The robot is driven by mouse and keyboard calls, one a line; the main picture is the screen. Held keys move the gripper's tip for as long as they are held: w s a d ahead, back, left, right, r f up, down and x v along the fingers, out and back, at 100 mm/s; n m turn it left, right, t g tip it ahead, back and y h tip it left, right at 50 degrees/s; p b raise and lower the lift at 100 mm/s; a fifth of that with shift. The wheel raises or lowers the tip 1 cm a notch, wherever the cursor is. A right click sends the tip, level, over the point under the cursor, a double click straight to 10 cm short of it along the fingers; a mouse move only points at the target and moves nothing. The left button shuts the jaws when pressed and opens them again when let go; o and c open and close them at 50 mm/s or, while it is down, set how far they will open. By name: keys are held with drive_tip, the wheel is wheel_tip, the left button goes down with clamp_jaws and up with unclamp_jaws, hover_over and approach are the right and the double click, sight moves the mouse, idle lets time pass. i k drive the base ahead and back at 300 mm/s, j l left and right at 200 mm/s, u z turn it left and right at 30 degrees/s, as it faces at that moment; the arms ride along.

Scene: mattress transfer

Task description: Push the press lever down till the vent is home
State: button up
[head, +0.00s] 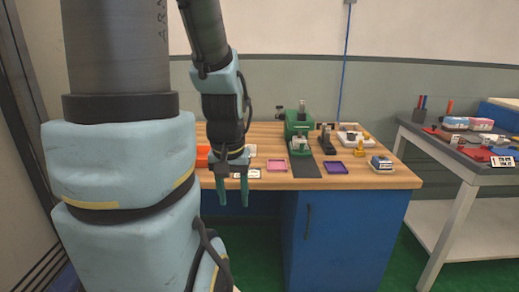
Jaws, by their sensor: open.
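A green press-like machine (297,124) stands upright toward the back of the wooden workbench. A smaller green and pale part (300,147) sits in front of it. A dark upright device (327,140) stands just to its right. I cannot tell which part is the press lever, and the vent is too small to make out. My gripper (233,192) points down with its two teal fingers apart and nothing between them. It hangs at the front edge of the bench, left of the green machine and apart from it.
The wooden bench (400,178) carries a pink tray (277,165), a purple tray (336,168), a dark mat (305,168), an orange bin (202,156), a small boxy item (381,164) and a white fixture (354,136). A grey side table (455,155) stands at right.

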sight(277, 116)
drive_tip(key=i+l, duration=0.3)
drive_tip(key=l, duration=0.15)
drive_tip(key=i+l, duration=0.3)
drive_tip(key=l, duration=0.15)
drive_tip(key=i+l, duration=0.3)
drive_tip(key=l, duration=0.2)
drive_tip(key=l+u, duration=0.1)
drive_tip(key=u, duration=1.35)
drive_tip(key=i+l, duration=0.05)
